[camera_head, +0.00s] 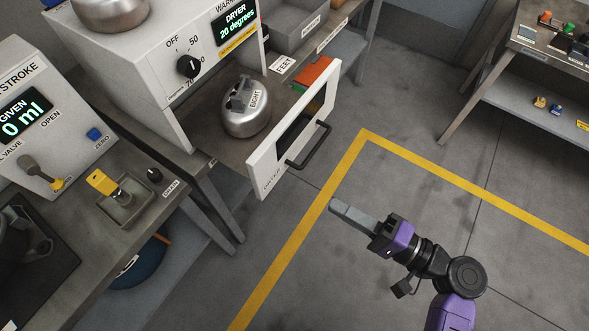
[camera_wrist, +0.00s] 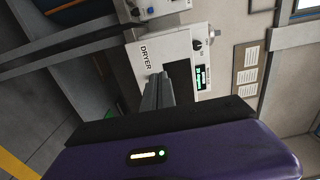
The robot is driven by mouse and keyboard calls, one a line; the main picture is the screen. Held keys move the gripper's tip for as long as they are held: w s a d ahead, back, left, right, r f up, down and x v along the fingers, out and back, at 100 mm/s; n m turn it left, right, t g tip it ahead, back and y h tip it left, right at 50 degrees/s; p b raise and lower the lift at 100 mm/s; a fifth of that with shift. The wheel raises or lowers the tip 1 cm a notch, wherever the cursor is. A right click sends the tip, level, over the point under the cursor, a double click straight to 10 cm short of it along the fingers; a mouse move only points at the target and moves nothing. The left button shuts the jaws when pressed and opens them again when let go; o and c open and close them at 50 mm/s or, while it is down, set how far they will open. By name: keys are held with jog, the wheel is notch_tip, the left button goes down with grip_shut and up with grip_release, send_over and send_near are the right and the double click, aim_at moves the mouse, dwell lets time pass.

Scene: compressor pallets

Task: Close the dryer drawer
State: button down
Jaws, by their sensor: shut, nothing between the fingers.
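The dryer (camera_head: 190,60) is a white box with a black knob and a green display reading 20 degrees. Its drawer (camera_head: 265,170) stands pulled out, with a white front and a black bar handle (camera_head: 312,146). A round metal compressor labelled EIGHT (camera_head: 246,112) stands behind the drawer front. My gripper (camera_head: 340,208) is shut and empty, over the floor to the lower right of the drawer front and apart from the handle. In the wrist view my gripper's fingers (camera_wrist: 157,90) point at the white drawer front (camera_wrist: 148,57) marked DRYER, and cover part of it.
A grey bin (camera_head: 295,22) and an orange item (camera_head: 314,73) are on the bench beyond the drawer. The stroke station (camera_head: 45,110) is at left. Another bench (camera_head: 510,40) is at upper right. Open floor with a yellow line (camera_head: 300,228) surrounds my arm.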

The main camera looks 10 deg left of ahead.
jog(key=p, duration=0.3)
send_near(272, 170)
jog(key=x, duration=0.5)
jog(key=shift+a+r, duration=0.1)
jog(key=shift+a, duration=0.05)
jog(key=shift+p+x, duration=0.3)
jog(key=shift+x, duration=0.5)
jog(key=shift+w, duration=0.1)
jog(key=b+x, duration=0.3)
jog(key=x, duration=0.4)
jog(key=b+x, duration=0.4)
jog(key=x, duration=0.2)
jog(key=b+x, duration=0.3)
jog(key=x, duration=0.4)
jog(key=shift+a+f+b, duration=0.3)
jog(key=shift+a+b, duration=0.05)
jog(key=shift+w+a, duration=0.2)
jog(key=shift+a, duration=0.3)
jog(key=shift+r, duration=0.3)
jog(key=shift+a, duration=0.15)
